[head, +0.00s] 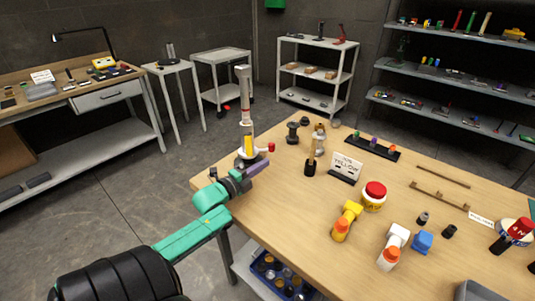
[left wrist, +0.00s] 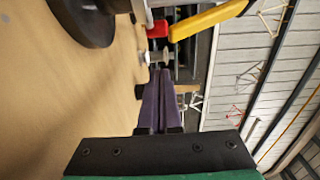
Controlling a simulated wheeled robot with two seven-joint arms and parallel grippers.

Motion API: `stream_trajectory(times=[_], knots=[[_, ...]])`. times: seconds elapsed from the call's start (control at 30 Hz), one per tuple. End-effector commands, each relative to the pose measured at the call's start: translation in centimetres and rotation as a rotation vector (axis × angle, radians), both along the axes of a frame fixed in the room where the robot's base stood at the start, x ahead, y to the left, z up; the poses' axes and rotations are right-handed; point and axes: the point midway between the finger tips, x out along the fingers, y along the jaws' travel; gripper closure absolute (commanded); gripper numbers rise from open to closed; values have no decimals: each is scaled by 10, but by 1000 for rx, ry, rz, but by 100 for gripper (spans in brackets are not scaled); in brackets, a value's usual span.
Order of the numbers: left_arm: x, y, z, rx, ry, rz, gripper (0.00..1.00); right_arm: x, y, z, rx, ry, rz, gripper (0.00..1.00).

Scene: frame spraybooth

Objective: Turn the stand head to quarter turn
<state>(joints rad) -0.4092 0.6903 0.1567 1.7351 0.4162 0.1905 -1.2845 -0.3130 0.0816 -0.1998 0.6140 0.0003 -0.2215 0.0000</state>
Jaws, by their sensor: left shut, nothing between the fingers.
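My left gripper (head: 263,165) is shut and empty, just below the red knob and in front of the stand's base. In the left wrist view its purple fingers (left wrist: 163,75) lie together, close to a small pale metal pin (left wrist: 156,57); contact cannot be told. The red part (left wrist: 157,29), a yellow bar (left wrist: 207,20) and a dark round base (left wrist: 97,25) show beyond.
The table's near left area is clear. Shelves stand behind.

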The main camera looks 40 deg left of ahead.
Motion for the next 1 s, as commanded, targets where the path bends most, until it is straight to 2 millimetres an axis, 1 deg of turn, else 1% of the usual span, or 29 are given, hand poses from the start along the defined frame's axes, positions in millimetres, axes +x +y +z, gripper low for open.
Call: stream_trajectory(times=[0.03, 0.1, 0.2, 0.3, 0.47, 0.77, 1.0], knots=[[12, 0, 2, 1, -5, 0, 100, 3, 0, 1, 1, -4, 0, 20], [27, 0, 3, 2, -5, 1, 100, 8, 1, 2, 2, -12, 0, 20], [40, 14, 2, 6, -1, 1, 100, 14, 2, 1, 3, -23, 0, 20], [49, 22, 0, 3, 0, -1, 100, 16, 2, -1, 3, -25, 0, 20], [53, 27, 0, 1, -1, 1, 100, 15, 3, -1, 4, -25, -1, 20], [53, 26, 0, 0, -1, 2, 100, 14, 3, -1, 5, -22, -1, 20], [53, 26, 2, -3, -1, 26, 100, 12, 3, 6, 4, -20, -1, 20]])
